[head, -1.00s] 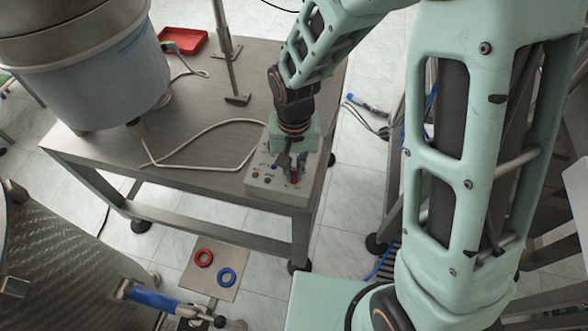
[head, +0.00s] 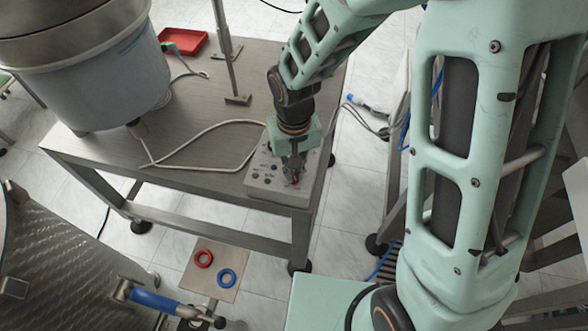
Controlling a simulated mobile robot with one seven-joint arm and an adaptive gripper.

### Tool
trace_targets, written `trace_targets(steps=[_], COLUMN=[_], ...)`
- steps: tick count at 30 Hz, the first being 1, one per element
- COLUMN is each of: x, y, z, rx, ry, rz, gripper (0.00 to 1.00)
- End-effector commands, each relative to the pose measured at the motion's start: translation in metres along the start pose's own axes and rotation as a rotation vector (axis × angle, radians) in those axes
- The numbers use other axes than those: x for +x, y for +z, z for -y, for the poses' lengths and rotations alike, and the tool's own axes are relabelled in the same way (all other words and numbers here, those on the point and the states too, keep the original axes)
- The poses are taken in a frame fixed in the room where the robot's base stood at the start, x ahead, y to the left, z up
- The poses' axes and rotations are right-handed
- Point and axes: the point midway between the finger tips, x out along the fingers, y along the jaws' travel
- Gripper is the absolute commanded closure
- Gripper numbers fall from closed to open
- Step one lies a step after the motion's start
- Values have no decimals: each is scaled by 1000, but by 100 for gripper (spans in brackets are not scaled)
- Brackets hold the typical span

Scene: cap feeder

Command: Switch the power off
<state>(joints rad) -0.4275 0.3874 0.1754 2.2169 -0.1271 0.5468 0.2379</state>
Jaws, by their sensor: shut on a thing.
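The grey control box (head: 262,190) sits on the near right corner of the metal table. A red switch (head: 296,179) is at the right of the panel. My gripper (head: 293,171) reaches down onto the panel from above and is shut on the red switch. The fingers cover part of the switch, so its exact position is hard to read.
A large bowl feeder (head: 95,75) stands on the table (head: 205,165) at the left. A white cable (head: 205,130) loops to the box. A metal post (head: 226,60) and a red tray (head: 185,42) are farther back. Red and blue rings lie on a plate below.

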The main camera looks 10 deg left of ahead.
Motion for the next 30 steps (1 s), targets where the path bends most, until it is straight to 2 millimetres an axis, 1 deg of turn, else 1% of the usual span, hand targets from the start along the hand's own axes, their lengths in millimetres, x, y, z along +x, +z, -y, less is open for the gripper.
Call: trace_targets(steps=[1,5,6,13,17,20,23,30], x=[-1,0,0,0,-7,-19,-37,-86], y=[-1,0,0,0,-1,-2,-2,-2], z=[0,0,0,0,0,0,0,0], rx=[-2,-1,-1,0,1,2,2,-1], ry=[0,0,0,0,0,-1,0,0], rz=[-2,-1,-1,-1,-3,-6,-7,-8], gripper=[91,76,75,75,75,75,75,75])
